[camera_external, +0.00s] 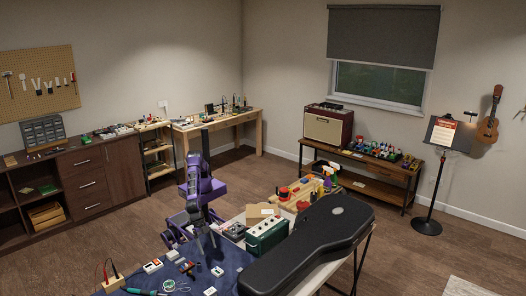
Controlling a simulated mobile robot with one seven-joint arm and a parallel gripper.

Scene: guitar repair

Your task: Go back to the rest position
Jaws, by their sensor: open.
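My purple arm (199,186) stands at the near worktable, in the lower middle of the external view. It is folded close to its dark column. My gripper (205,241) points down over the blue mat (232,270), with its dark fingers apart. I see nothing between them. At this size I cannot tell how high the fingertips are above the mat.
A black guitar case (315,245) covers the right of the near table. A green box (266,236) stands beside it. Small parts and tools lie on the mat around my gripper. Open floor (420,262) lies to the right; a music stand (436,175) stands there.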

